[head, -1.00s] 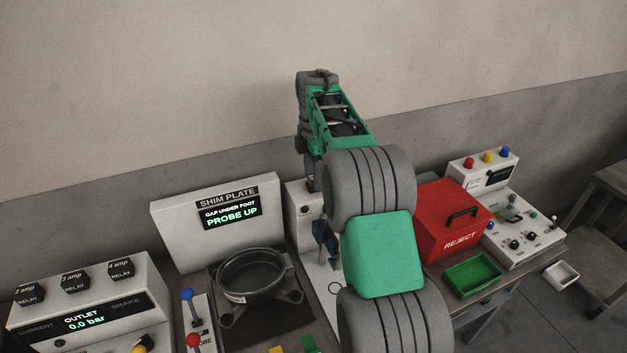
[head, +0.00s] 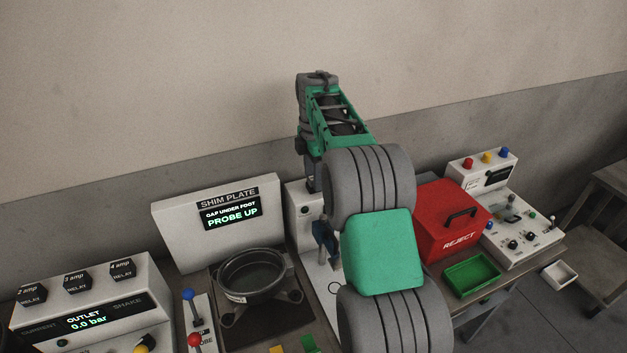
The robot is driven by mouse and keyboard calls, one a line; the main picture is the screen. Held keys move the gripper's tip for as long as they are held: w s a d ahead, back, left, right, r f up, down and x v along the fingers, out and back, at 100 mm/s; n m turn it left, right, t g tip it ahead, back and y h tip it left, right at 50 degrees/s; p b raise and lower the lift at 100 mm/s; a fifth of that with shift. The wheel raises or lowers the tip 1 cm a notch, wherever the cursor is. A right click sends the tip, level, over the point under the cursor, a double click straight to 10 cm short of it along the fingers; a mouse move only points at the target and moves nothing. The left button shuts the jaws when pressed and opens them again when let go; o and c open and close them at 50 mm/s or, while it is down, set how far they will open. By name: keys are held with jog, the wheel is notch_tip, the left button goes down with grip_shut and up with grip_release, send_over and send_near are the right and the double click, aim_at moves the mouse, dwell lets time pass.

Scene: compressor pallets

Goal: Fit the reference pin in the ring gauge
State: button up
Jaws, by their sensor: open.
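My gripper (head: 327,262) points down over a white station (head: 305,230) in the middle of the bench. Only its small blue and grey end shows, left of my large arm joints, which hide much of this station. It is open, though the gap between its fingers is hard to see. A thin dark circle (head: 335,288) shows on the white surface just below it. I cannot tell whether this is the ring gauge or a mark. I cannot make out the reference pin.
A shim plate station with a dark round pan (head: 252,274) stands to the left. A relay box (head: 85,300) is at far left. A red reject box (head: 450,222), a green tray (head: 472,272) and a control panel (head: 520,228) are to the right. The wall (head: 200,90) is behind.

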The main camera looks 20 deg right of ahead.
grip_shut()
dwell(0.4)
jog(key=shift+r, duration=0.15)
dwell(0.9)
jog(key=shift+r+p, duration=2.3)
jog(key=shift+r, duration=0.55)
